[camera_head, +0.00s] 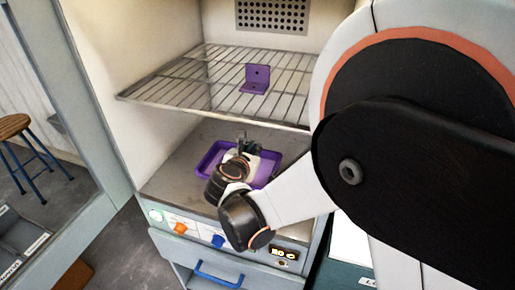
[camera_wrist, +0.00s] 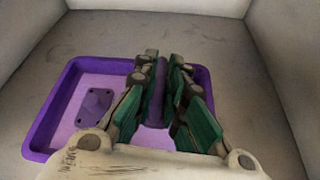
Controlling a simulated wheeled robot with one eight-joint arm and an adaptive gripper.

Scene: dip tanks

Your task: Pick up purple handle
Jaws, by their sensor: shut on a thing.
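My gripper (camera_wrist: 164,75) is shut on a dark purple piece (camera_wrist: 160,92), which shows as a narrow strip between the green finger pads. I take it to be the purple handle; the fingers hide most of its shape. It is over the right part of a purple tray (camera_wrist: 42,132). I cannot tell whether the piece touches the tray floor. In the head view my gripper (camera_head: 243,142) is above the purple tray (camera_head: 205,163) on the cabinet floor, and the held piece is not clear there.
A flat purple plate with holes (camera_wrist: 94,106) lies in the tray's left part. A purple angle bracket (camera_head: 256,79) sits on the wire shelf (camera_head: 175,88) above my gripper. Cabinet walls (camera_wrist: 284,62) close in at the back and sides. A blue drawer handle (camera_head: 218,275) is below.

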